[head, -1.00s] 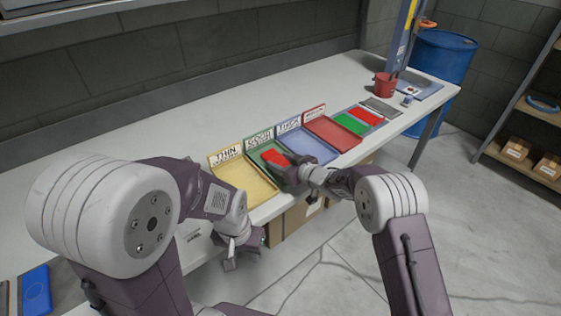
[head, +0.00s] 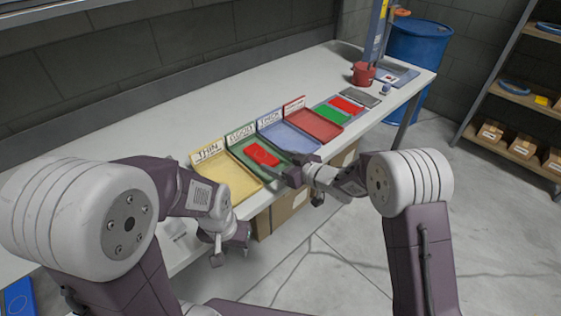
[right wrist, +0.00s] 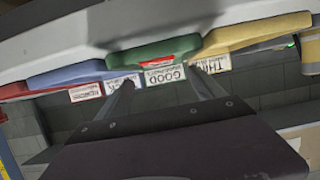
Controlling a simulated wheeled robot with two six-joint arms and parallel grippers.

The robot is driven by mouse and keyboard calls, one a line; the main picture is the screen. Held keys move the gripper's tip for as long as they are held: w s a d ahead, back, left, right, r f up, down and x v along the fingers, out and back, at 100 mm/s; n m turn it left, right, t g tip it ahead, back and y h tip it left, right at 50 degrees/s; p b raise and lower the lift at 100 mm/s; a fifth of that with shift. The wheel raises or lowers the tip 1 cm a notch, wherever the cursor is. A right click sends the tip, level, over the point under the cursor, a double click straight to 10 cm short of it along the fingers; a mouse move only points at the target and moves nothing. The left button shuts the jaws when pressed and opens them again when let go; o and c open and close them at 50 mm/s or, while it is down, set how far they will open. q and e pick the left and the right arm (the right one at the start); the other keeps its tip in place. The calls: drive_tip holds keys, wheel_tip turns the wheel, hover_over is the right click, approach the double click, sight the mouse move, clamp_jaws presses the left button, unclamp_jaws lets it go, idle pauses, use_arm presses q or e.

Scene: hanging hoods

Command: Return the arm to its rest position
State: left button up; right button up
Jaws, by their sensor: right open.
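My right arm reaches in from the right in the head view. Its gripper (head: 290,172) is at the front edge of the green tray (head: 281,169), beside the blue tray. In the right wrist view the two fingers (right wrist: 165,88) are spread with nothing between them, and the trays' front edges show beyond them. A red piece (head: 262,154) lies flat in the green tray, apart from the gripper. My left gripper (head: 228,252) hangs low in front of the table, below the yellow tray; its jaw opening is unclear.
A yellow tray (head: 220,187), a blue tray (head: 287,137) and a red tray (head: 315,125) stand in the same row on the table (head: 150,118). A red cup (head: 363,75) stands farther back. A cardboard box (head: 283,211) is below the table edge. Open floor lies in front.

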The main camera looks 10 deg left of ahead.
drive_tip(key=shift+s+d+r, duration=0.15)
drive_tip(key=shift+s+d, duration=0.1)
drive_tip(key=shift+d, duration=0.05)
